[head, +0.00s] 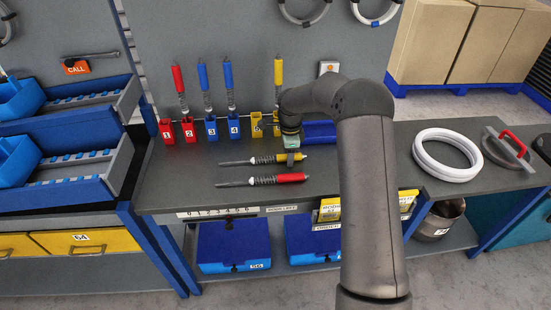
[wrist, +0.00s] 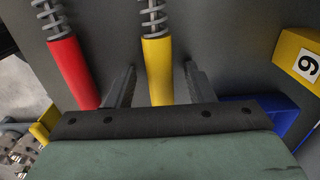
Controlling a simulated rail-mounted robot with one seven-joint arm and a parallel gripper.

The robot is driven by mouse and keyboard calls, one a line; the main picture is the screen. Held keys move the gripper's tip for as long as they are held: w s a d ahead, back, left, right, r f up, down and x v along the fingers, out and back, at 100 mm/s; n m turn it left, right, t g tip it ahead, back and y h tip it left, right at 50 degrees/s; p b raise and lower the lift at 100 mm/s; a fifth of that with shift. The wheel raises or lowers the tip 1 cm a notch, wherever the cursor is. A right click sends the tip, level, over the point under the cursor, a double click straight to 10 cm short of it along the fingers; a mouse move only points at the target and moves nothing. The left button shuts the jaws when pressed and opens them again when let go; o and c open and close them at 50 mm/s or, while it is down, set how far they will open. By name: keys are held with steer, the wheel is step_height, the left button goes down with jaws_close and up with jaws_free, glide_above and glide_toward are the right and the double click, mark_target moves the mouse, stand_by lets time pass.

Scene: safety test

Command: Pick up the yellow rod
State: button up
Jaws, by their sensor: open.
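A yellow rod (head: 291,157) lies on the grey worktop, its spring and thin metal shaft pointing left. In the wrist view its yellow handle (wrist: 158,65) lies between my two fingers. My gripper (wrist: 160,80) is open, with one finger on each side of the handle and a gap on both sides. In the head view my gripper (head: 291,148) is over the handle and hides part of it. I cannot tell the exact height of the fingers. Another yellow rod (head: 279,75) stands upright at the back.
A red rod (head: 289,178) lies parallel and close in front, also beside my finger in the wrist view (wrist: 72,70). Numbered red, blue and yellow holders (head: 211,128) stand behind, several with upright rods. A white ring (head: 424,158) lies right. The worktop's left part is clear.

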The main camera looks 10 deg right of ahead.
jaws_close()
steer(key=shift+r, duration=0.1)
